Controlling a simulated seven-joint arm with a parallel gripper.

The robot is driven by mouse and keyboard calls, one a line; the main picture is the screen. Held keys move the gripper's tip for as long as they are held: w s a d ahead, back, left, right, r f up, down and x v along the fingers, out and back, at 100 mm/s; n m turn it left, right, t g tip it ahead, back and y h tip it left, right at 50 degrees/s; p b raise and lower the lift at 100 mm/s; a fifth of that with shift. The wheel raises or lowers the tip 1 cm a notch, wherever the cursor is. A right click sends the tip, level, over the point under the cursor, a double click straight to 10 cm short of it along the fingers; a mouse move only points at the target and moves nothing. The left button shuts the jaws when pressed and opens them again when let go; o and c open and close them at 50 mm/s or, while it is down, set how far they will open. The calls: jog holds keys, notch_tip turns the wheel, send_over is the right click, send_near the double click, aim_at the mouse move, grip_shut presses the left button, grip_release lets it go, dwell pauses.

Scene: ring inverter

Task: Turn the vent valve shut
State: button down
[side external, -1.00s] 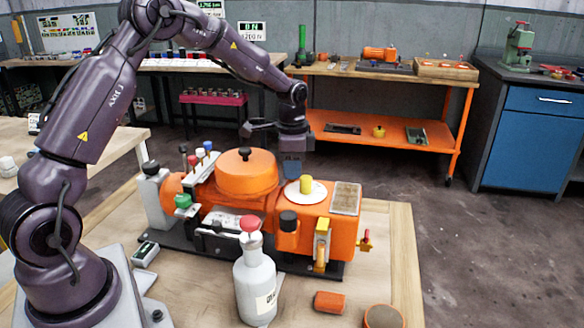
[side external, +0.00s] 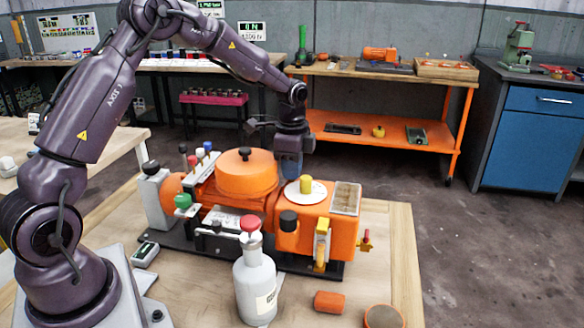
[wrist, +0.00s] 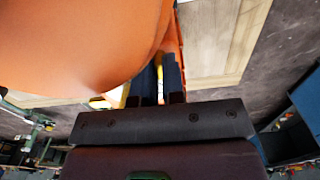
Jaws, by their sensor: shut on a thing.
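The orange machine (side external: 262,210) stands on the table, with a round orange drum (side external: 247,178) on top. My gripper (side external: 291,176) is lowered just right of the drum, close to a yellow knob (side external: 305,184) on a white disc (side external: 293,193). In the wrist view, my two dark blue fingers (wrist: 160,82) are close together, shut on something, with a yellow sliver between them. The held part is mostly hidden and I cannot name it. A small valve with a red handle (side external: 366,240) sticks out at the machine's right end. I cannot tell which fitting is the vent valve.
A grey bottle with a red top (side external: 255,280) stands in front of the machine. An orange block (side external: 328,301) and a round orange-rimmed piece (side external: 384,316) lie at the front right. Knobbed levers (side external: 195,160) rise left of the drum. Bare table lies to the right (side external: 385,270).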

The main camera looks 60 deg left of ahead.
jog(key=c, duration=1.5)
grip_release()
notch_tip(320, 180, up, 13)
jog(key=s+d+r+n+t, duration=0.2)
jog(key=s+d+n, duration=0.2)
jog(key=s, duration=0.8)
jog(key=s+d+r+n+t, duration=0.2)
jog(key=s+d+n, duration=0.3)
jog(key=s, duration=0.8)
jog(key=d+t, duration=0.1)
jog(key=d, duration=0.2)
jog(key=shift+d+t, duration=0.3)
